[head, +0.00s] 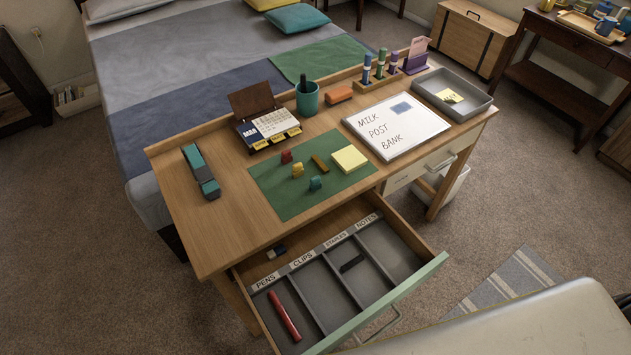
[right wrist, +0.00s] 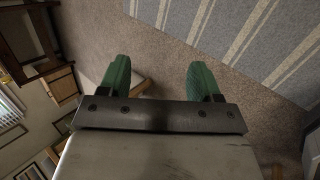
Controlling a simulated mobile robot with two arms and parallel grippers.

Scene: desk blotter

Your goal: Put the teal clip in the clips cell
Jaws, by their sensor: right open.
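The teal clip (head: 315,183) sits on the green blotter (head: 270,202) on the desk, near the blotter's front edge. The open drawer (head: 430,272) has labelled cells. The clips cell (head: 325,289) is second from the left and looks empty. A red pen (head: 284,316) lies in the pens cell, and a dark block (head: 352,264) lies in the staples cell. My right gripper (right wrist: 160,80) is open with nothing between its green fingers; the floor shows beyond it in the right wrist view. Neither gripper shows in the head view.
A red clip (head: 286,157), a yellow clip (head: 298,170), a brass-coloured piece (head: 320,163) and yellow notes (head: 349,158) share the blotter. A stapler (head: 201,172) lies left, a whiteboard (head: 396,126) right. The drawer juts out in front of the desk.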

